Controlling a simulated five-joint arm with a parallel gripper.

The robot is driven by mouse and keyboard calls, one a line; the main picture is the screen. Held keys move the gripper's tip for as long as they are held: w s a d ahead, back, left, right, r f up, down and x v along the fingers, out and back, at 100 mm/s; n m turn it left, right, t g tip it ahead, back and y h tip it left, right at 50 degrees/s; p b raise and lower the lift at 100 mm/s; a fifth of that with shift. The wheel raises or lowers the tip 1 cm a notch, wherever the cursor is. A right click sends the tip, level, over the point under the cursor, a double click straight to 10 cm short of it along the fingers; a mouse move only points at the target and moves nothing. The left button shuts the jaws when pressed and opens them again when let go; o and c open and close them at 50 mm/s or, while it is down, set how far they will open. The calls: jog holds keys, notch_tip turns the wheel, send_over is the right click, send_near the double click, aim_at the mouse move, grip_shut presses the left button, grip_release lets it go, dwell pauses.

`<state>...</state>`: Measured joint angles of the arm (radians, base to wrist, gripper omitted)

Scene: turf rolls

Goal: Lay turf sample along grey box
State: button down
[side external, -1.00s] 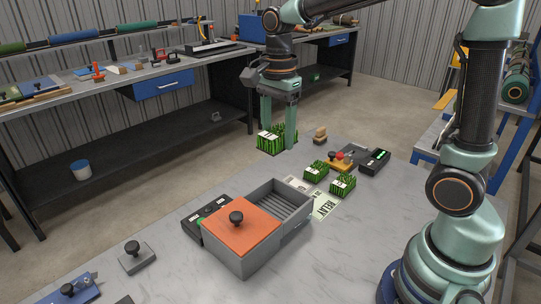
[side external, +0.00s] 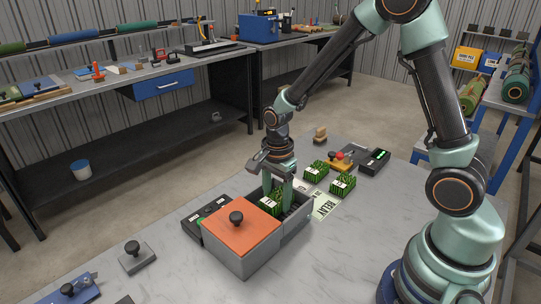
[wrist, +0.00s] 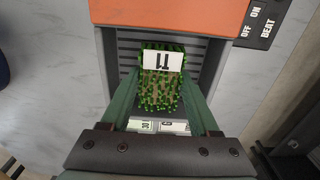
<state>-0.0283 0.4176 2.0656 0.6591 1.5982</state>
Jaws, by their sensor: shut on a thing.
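The grey box (side external: 250,264) stands on the marble-look bench, with an orange lid (side external: 243,226) with a dark knob over its near-left part. Its right part is open with a ribbed floor, which shows in the wrist view (wrist: 127,60). My gripper (side external: 277,199) is shut on a green turf sample (side external: 268,206) with a white label, "T1" in the wrist view (wrist: 162,90). The sample is at the open compartment, lengthwise between the fingers, beside the lid edge. Whether it touches the floor I cannot tell. Two more labelled turf pieces (side external: 316,168) (side external: 342,185) lie behind the box.
A white "RELAY" card (side external: 325,206) lies right of the box. A dark switch unit (side external: 200,215) sits against its left side. A yellow-based device with a red knob (side external: 341,159) and a black unit (side external: 374,162) stand farther back.

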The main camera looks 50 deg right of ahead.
jog(key=shift+f, duration=0.6)
jog(key=shift+f, duration=0.15)
jog(key=shift+c, duration=0.6)
grip_release()
